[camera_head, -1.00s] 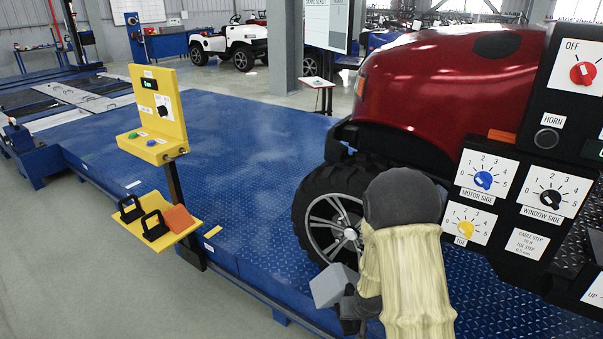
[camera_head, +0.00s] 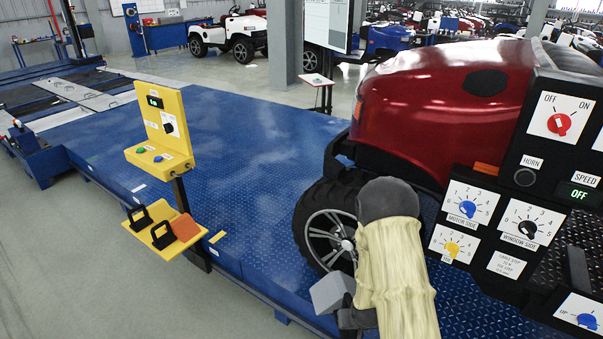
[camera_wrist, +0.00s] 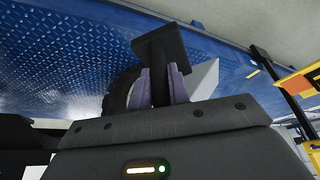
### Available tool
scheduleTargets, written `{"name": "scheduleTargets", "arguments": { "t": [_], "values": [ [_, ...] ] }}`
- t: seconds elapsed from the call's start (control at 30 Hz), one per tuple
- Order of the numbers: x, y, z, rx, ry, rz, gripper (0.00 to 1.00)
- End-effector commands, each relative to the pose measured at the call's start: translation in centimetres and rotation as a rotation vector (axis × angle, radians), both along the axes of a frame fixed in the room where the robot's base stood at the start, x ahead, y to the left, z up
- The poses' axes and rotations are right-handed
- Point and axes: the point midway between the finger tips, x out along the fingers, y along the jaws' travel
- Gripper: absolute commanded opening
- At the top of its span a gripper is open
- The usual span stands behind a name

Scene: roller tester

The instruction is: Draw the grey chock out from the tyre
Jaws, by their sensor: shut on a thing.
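The grey chock (camera_head: 331,292) is a light grey block near the foot of the front tyre (camera_head: 312,230), on the near side of the blue platform. My gripper (camera_head: 351,316) is at the chock's right, partly hidden by my pale arm. In the wrist view my gripper (camera_wrist: 160,80) has its two purple-grey fingers shut on the chock's black handle (camera_wrist: 160,48). The pale grey chock body (camera_wrist: 204,80) shows right of the fingers, and the dark tyre (camera_wrist: 118,92) on their left. I cannot tell whether chock and tyre touch.
The red vehicle (camera_head: 430,110) stands on the blue platform (camera_head: 240,150). A black control console (camera_head: 520,200) is close at the right. A yellow stand (camera_head: 165,135) with a tray holding two black handled things and an orange block (camera_head: 185,227) is at the left. Grey floor lies in front.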

Motion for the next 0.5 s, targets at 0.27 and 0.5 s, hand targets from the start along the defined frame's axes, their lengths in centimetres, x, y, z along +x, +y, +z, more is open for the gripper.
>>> {"name": "scheduleTargets", "arguments": {
  "t": [0.27,0.5],
  "values": [
    [0.04,-0.01,0.05,-0.001,-0.003,-0.001,0.00],
    [-0.54,0.44,0.24,0.001,-0.002,0.000,0.00]
  ]
}}
